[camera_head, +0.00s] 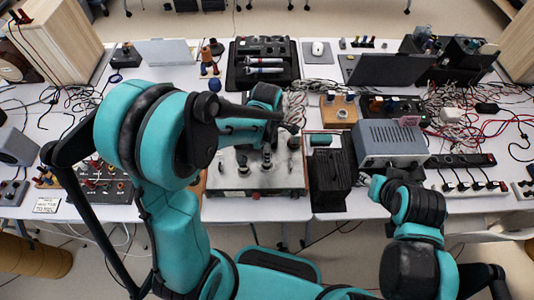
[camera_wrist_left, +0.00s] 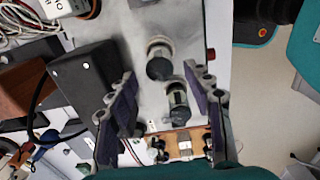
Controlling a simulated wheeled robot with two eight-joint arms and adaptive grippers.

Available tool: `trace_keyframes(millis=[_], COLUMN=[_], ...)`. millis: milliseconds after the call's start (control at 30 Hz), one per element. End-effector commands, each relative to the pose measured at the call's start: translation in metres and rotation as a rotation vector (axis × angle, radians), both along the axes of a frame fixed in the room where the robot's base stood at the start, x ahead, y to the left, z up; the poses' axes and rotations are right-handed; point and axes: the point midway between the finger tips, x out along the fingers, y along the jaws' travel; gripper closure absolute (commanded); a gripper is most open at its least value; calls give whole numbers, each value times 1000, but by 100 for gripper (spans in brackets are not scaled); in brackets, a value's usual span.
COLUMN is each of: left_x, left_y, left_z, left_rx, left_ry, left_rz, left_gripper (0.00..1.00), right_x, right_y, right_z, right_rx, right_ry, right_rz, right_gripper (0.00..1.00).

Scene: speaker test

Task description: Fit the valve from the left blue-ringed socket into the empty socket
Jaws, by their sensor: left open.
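The tester, a light metal plate (camera_head: 225,184) on the table, bears several dark upright valves, among them one valve (camera_head: 243,165) at its left. My left arm reaches over the plate and hides part of it in the head view. In the left wrist view my left gripper (camera_wrist_left: 163,108) is open. A dark valve with a glassy body (camera_wrist_left: 178,100) stands between its fingers, closer to the right finger, with gaps visible on both sides. Another dark valve (camera_wrist_left: 160,67) in a pale ring stands just beyond. I cannot make out blue rings or the empty socket.
A black ribbed box (camera_head: 330,178) stands right of the plate, and a grey metal instrument (camera_head: 392,140) beyond it. A dark box (camera_wrist_left: 85,82) rises close to the left finger in the left wrist view. Loose cables (camera_head: 465,115) cover the table at right.

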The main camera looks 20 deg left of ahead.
Motion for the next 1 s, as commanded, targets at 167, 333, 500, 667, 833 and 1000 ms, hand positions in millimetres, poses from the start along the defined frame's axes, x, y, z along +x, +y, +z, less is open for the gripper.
trace_keyframes(millis=[167, 333, 500, 667, 833, 1000], left_x=[-1, 0, -5, -19, -41, -64], left_y=[0, 0, 3, 11, 22, 32], left_z=[40, 59, 72, 98, 125, 145], left_rx=[0, 0, -1, 10, 72, 191], left_ry=[0, 0, -24, -116, -238, -343], left_rz=[0, 0, -73, -338, -714, -1085], left_gripper=[49, 49, 49, 49, 49, 49], right_x=[0, 0, 0, 0, 0, 0], right_y=[0, 0, 0, 0, 0, 0], right_z=[13, 17, 18, 18, 18, 18], right_rx=[0, 0, 0, 0, 0, 0], right_ry=[0, 0, 0, 0, 0, 0], right_rz=[0, 0, 0, 0, 0, 0], right_gripper=[60, 60, 60, 60, 60, 60])
